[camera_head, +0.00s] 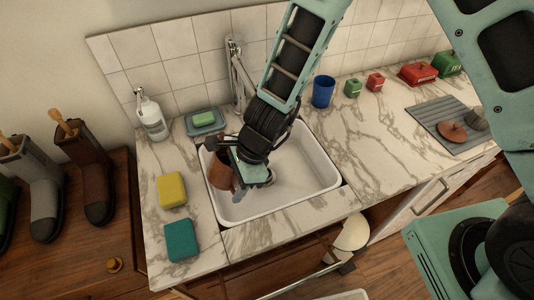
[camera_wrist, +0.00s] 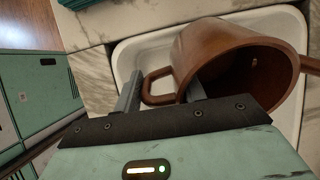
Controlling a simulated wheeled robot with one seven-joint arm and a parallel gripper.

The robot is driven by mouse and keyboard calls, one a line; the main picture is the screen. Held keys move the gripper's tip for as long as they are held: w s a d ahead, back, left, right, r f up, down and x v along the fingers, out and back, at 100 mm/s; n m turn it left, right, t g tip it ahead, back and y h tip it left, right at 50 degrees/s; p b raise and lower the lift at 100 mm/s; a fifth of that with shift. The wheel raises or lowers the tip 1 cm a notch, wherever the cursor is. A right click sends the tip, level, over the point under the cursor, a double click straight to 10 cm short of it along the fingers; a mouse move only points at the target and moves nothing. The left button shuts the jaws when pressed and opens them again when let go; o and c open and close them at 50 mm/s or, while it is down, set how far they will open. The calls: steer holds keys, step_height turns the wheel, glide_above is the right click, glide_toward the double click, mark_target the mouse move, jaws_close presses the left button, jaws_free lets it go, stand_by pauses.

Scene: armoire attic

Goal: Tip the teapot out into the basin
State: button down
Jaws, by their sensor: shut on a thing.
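The brown teapot (camera_head: 220,171) is held over the left part of the white basin (camera_head: 318,176). In the wrist view the lidless teapot (camera_wrist: 222,44) lies tilted on its side, its open mouth turned toward the camera. Its dark inside shows no clear contents. Its handle (camera_wrist: 153,86) lies between the fingers of my gripper (camera_wrist: 163,92), and its spout is partly cut off at the right edge. In the head view my gripper (camera_head: 243,188) reaches down into the basin area and partly hides the teapot. I cannot tell whether the teapot touches the basin. No pouring stream shows.
A tap (camera_head: 236,72) stands behind the basin. A soap bottle (camera_head: 151,115), a yellow sponge (camera_head: 172,189) and a teal sponge (camera_head: 181,240) are on the left counter. A blue cup (camera_head: 323,91) stands right of my arm. A brown lid (camera_head: 452,132) lies on a grey mat (camera_head: 432,117).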

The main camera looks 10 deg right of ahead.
steer(key=shift+s+a+r+h+p, duration=0.15)
steer(key=shift+r+p, duration=0.3)
steer(key=shift+p, duration=0.85)
steer(key=shift+w+a+r+h+p, duration=0.1)
steer(key=shift+a+r+h+p, duration=0.25)
steer(key=shift+p, duration=0.9)
steer(key=shift+r+p, duration=0.15)
steer(key=shift+p, duration=0.4)
steer(key=p, duration=0.4)
steer(key=a+h+p, duration=0.1)
steer(key=p, duration=0.4)
steer(key=shift+s+r, duration=0.15)
steer(key=shift+r, duration=0.05)
steer(key=h+p, duration=0.1)
steer(key=p, duration=0.3)
steer(key=shift+s+a+t, duration=0.1)
steer(key=shift+s+t, duration=0.1)
steer(key=shift+t, duration=0.1)
steer(key=shift+p, duration=0.65)
steer(key=shift+a+f+h+p, duration=0.25)
steer(key=shift+a+h+p, duration=0.05)
steer(key=shift+h, duration=0.3)
steer(key=shift+a+r, duration=0.1)
steer(key=shift+r, duration=0.1)
